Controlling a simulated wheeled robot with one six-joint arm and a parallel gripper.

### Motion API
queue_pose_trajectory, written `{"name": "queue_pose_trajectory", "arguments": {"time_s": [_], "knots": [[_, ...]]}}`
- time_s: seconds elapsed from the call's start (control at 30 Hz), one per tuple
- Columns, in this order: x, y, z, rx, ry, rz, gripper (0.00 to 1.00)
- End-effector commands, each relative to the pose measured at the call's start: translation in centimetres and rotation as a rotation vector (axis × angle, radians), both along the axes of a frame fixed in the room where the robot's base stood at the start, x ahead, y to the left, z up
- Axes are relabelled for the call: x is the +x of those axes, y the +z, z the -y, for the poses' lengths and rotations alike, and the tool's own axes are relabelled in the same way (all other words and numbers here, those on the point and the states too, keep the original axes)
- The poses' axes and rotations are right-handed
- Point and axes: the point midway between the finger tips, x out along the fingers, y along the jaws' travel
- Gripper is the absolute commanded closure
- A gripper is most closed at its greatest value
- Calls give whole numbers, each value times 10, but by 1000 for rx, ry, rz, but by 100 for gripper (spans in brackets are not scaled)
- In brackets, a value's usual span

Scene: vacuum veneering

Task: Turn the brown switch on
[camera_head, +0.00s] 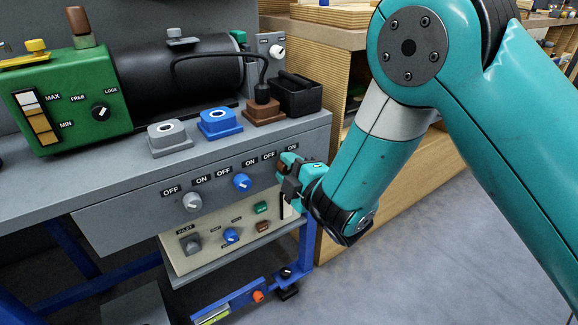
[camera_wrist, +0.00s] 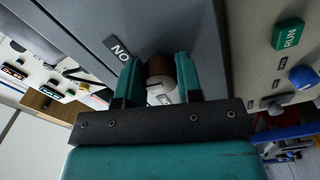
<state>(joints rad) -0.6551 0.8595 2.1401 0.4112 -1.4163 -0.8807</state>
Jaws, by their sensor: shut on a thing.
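The brown switch is a round knob on the front of the grey bench panel (camera_head: 130,212). In the wrist view the brown knob (camera_wrist: 160,68) sits between the two teal fingers of my gripper (camera_wrist: 158,82), which is shut on it. In the head view my gripper (camera_head: 288,172) is at the right end of the knob row and covers most of the knob. I cannot tell which way the knob points.
A grey knob (camera_head: 192,202) and a blue knob (camera_head: 242,182) are left of my gripper on the same panel. A beige control box (camera_head: 205,262) with buttons hangs below. A brown socket (camera_head: 263,112) with a plugged cable and a black bin (camera_head: 296,96) stand above on the bench.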

Motion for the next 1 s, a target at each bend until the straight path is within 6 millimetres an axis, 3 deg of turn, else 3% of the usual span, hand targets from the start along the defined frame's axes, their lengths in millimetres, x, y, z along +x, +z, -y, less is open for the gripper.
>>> {"name": "queue_pose_trajectory", "arguments": {"time_s": [0.6,1.0], "knots": [[-2,0,-2,444,3,-304,90],[-2,-1,-2,578,4,-393,90]]}}
